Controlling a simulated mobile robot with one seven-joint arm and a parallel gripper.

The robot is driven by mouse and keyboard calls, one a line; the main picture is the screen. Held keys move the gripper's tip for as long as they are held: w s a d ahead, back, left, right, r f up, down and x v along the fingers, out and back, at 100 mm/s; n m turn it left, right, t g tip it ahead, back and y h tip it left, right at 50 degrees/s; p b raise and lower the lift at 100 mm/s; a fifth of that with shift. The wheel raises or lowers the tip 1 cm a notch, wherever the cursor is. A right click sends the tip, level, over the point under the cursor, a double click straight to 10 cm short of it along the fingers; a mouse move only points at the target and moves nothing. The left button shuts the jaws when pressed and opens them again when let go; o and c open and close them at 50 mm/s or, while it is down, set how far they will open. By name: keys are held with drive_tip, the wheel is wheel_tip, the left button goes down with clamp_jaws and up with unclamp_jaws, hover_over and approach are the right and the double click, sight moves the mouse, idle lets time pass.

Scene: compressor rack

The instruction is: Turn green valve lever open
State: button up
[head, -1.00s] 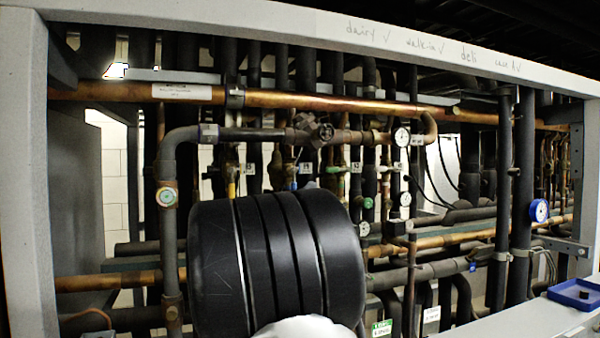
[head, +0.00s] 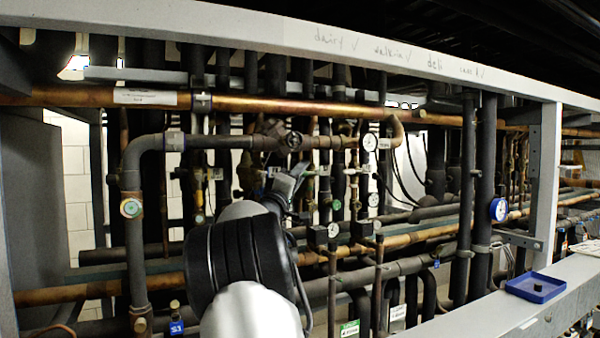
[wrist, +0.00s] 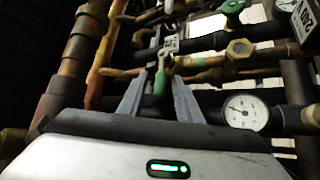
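The green valve lever (wrist: 159,84) shows in the wrist view as a short green handle hanging from a brass valve on a thin copper pipe. My gripper (wrist: 161,76) is open, one grey finger on each side of the lever, with a visible gap to both. How far the fingertips reach past the lever I cannot tell. In the head view my gripper (head: 299,168) is among the pipes below the thick copper pipe. The lever cannot be made out there, behind my gripper and arm.
A green round knob (wrist: 234,8) and a white-faced gauge (wrist: 246,113) are to the right of my gripper. A thick rusty pipe (wrist: 75,62) runs at its left. In the head view, a blue tray (head: 536,287) sits on the front ledge, and a frame post (head: 542,180) stands at right.

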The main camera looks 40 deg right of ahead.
drive_tip(key=shift+c, duration=0.5)
clamp_jaws()
drive_tip(key=shift+f, duration=0.1)
